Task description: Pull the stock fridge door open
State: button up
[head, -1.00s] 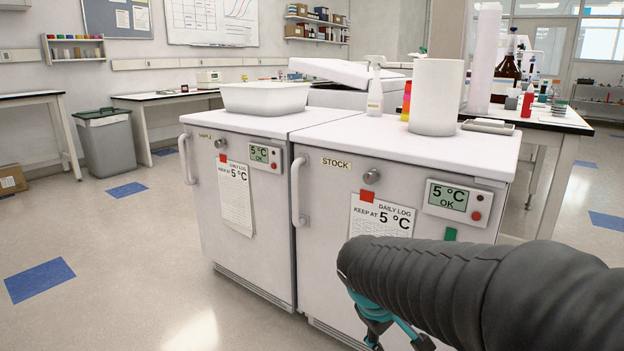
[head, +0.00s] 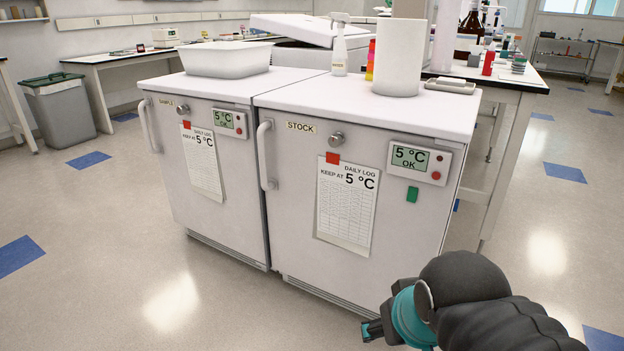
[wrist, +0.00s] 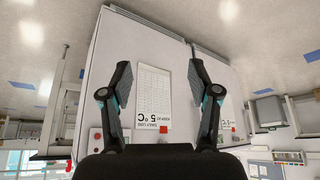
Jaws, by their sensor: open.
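The stock fridge (head: 345,180) is the right one of two white fridges in the head view. Its door is shut, with a STOCK label, a round lock, a daily log sheet and a display reading 5 °C OK. Its vertical white handle (head: 265,155) is on the door's left edge. My gripper (head: 372,330) is at the bottom right, low in front of the door and well apart from the handle. In the wrist view, upside down, my gripper (wrist: 160,85) is open and empty, its fingers either side of the log sheet (wrist: 153,97).
The sample fridge (head: 205,170) stands directly left, its door shut. A white tub (head: 228,58), spray bottle (head: 339,50) and paper roll (head: 399,60) stand on the fridge tops. A bench (head: 515,80) is behind at right. The floor in front is clear.

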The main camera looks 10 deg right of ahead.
aim_at(326, 205)
jog(key=z, duration=0.05)
jog(key=i, duration=1)
jog(key=u, duration=0.65)
